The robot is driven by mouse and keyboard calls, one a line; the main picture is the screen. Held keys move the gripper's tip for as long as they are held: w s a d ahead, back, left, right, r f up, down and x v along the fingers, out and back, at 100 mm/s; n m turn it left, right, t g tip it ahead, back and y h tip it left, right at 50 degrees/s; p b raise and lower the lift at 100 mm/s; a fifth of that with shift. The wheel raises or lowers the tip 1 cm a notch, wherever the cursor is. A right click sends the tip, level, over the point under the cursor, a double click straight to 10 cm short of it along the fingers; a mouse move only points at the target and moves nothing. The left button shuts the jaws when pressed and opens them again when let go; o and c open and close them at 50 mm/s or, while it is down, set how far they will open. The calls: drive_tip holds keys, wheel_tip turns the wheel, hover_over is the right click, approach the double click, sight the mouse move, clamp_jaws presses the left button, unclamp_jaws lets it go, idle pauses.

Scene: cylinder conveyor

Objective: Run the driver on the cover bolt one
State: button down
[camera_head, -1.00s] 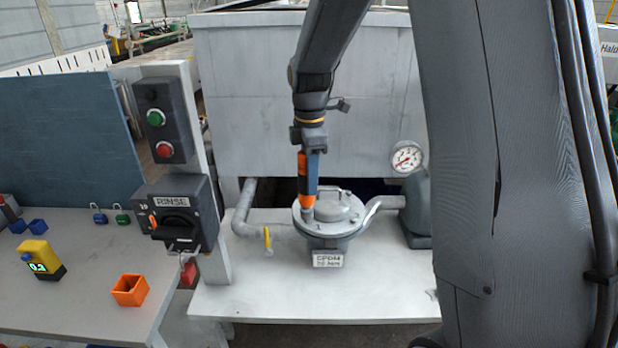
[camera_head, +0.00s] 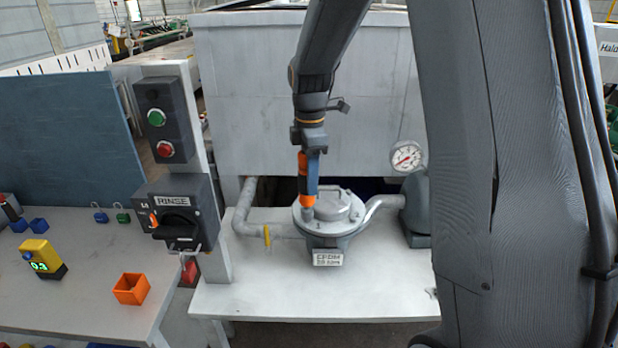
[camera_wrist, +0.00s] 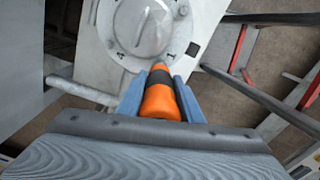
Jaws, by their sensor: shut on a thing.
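My gripper (camera_head: 311,178) is shut on an orange and dark driver (camera_head: 302,186), which points down. In the wrist view the driver (camera_wrist: 160,98) sits between the blue fingers (camera_wrist: 160,103). Its tip is over the near left rim of the round grey cover (camera_head: 338,208) on the filter housing. The wrist view shows the cover (camera_wrist: 148,25) with raised numbers and bolts around its rim. The driver hides the bolt under its tip, so I cannot tell how far the tip is seated.
A pressure gauge (camera_head: 406,157) and a pipe stand right of the housing. A yellow valve handle (camera_head: 267,236) is at its left. The rinse switch box (camera_head: 178,215) is on a post. An orange open box (camera_head: 131,289) and a yellow device (camera_head: 41,258) are on the left table.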

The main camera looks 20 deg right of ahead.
drive_tip(key=shift+f, duration=0.7)
idle(0.4)
drive_tip(key=shift+f, duration=0.25)
idle(1.2)
drive_tip(key=shift+r, duration=0.15)
idle(0.4)
drive_tip(key=shift+r+p, duration=0.7)
drive_tip(key=shift+r, duration=1.1)
